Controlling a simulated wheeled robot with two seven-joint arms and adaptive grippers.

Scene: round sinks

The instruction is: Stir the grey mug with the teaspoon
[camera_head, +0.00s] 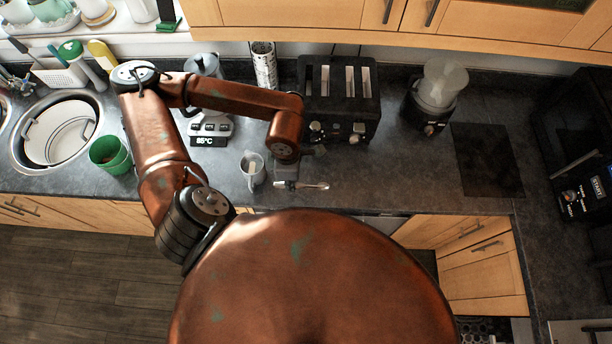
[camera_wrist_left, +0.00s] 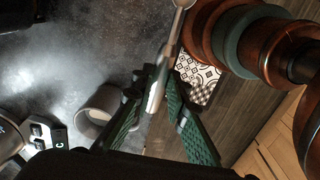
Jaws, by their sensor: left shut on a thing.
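The grey mug (camera_head: 251,174) stands upright on the dark counter. It also shows at the left of the wrist view (camera_wrist_left: 91,124). My left gripper (camera_head: 285,180) is just right of the mug in the head view. Its green-padded fingers (camera_wrist_left: 160,72) are shut on the teaspoon (camera_head: 312,186). The spoon's handle is between the fingers and its bowl points away to the right in the head view, outside the mug. In the wrist view the spoon (camera_wrist_left: 174,33) runs to the top edge. My right gripper is not in view.
A black toaster (camera_head: 339,100) stands behind my gripper. A kettle base (camera_head: 210,130) reading 85°C and a green cup (camera_head: 110,154) are to the left, beside the round sink (camera_head: 20,150). A blender-like appliance (camera_head: 436,98) is at right. The counter between (camera_head: 400,175) is clear.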

